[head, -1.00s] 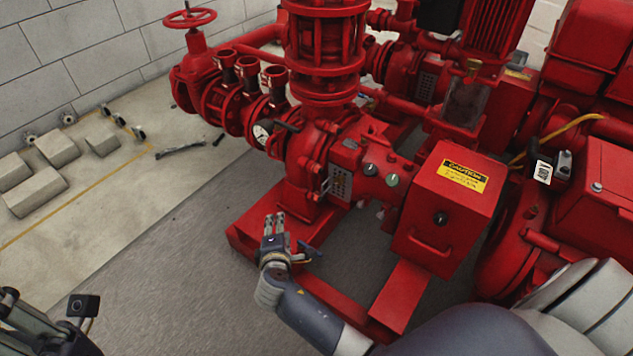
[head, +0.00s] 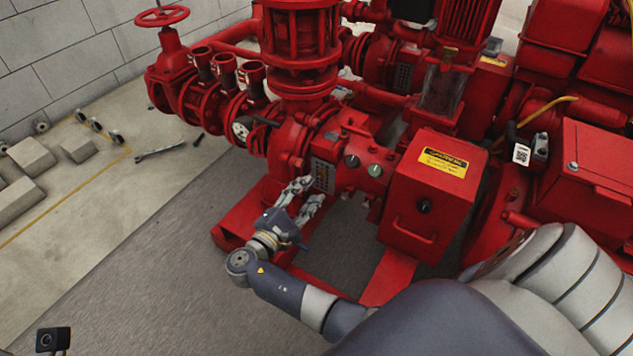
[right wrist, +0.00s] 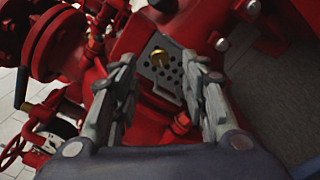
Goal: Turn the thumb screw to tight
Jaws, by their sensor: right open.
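In the right wrist view, a brass thumb screw (right wrist: 158,58) stands out from a grey perforated plate (right wrist: 165,72) on the red pump. The plate also shows in the head view (head: 322,176), where the screw is too small to make out. My right gripper (head: 309,191) is open and empty, its fingers pointing at the plate. In the right wrist view, its fingers (right wrist: 158,75) lie on either side of the screw in the picture, with the screw beyond the tips and apparently untouched. My left gripper is not in view.
A red control box (head: 432,195) with a yellow caution label stands right of the plate. Dark and green knobs (head: 375,170) sit between them. A red base frame (head: 240,222) runs below. Concrete blocks (head: 30,157) and a wrench (head: 160,151) lie on the floor at left.

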